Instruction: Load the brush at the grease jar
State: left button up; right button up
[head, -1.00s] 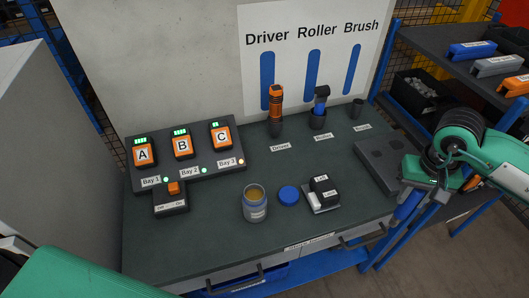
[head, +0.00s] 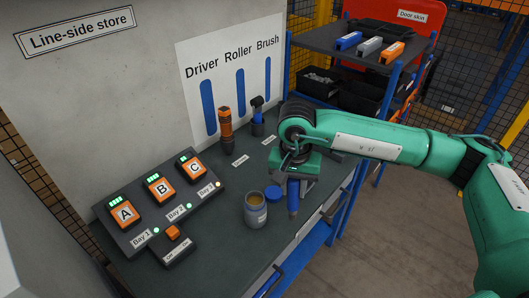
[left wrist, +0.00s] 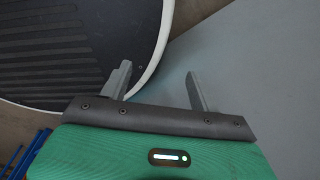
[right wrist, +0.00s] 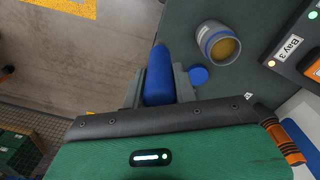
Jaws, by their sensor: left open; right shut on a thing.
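The grease jar (head: 256,212) stands upright and open on the bench, with tan grease showing inside; it also shows in the right wrist view (right wrist: 217,44). Its blue lid (head: 272,194) lies on the bench beside it. My right gripper (head: 293,180) is shut on the brush (head: 293,200), a blue-handled tool hanging down just right of the jar and lid, apart from the jar. The brush shows between the fingers in the right wrist view (right wrist: 158,78); I cannot make out its bristles. My left gripper (left wrist: 158,72) is open and empty, away from the bench, near a round dark ribbed surface.
The orange driver (head: 226,125) and the roller (head: 257,112) stand in holders at the bench's back. A charger (head: 165,200) with batteries A, B and C lies left of the jar. A shelf rack (head: 350,45) stands behind the right arm.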

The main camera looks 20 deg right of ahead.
jog(key=shift+w+a+r+m, duration=0.1)
jog(key=shift+a+r+m, duration=0.15)
jog(key=shift+m, duration=0.45)
jog(key=m, duration=0.3)
jog(key=shift+w+a+r+g+p, duration=0.2)
jog(key=shift+w+g+p, duration=0.05)
jog(key=shift+g+p, duration=0.05)
jog(key=w+a+r+m+t+y+p, duration=0.1)
jog(key=w+a+r+m+y+p, duration=0.15)
jog(key=m, duration=1.55)
jog(key=w+a+r+m+t+y+p, duration=0.15)
jog(key=r+m, duration=0.25)
jog(key=m, duration=1.3)
pick_arm(q)
jog(key=shift+s+r+b, duration=0.2)
jog(key=shift+r+b, duration=0.65)
jog(key=shift+b, duration=0.65)
pick_arm(e)
notch_tip(320, 180, down, 6)
jog(key=shift+w+f, duration=0.15)
jog(key=shift+w, duration=0.25)
pick_arm(q)
jog(key=shift+f+b, duration=0.55)
pick_arm(e)
jog(key=shift+d+f, duration=0.1)
jog(key=shift+f, duration=0.5)
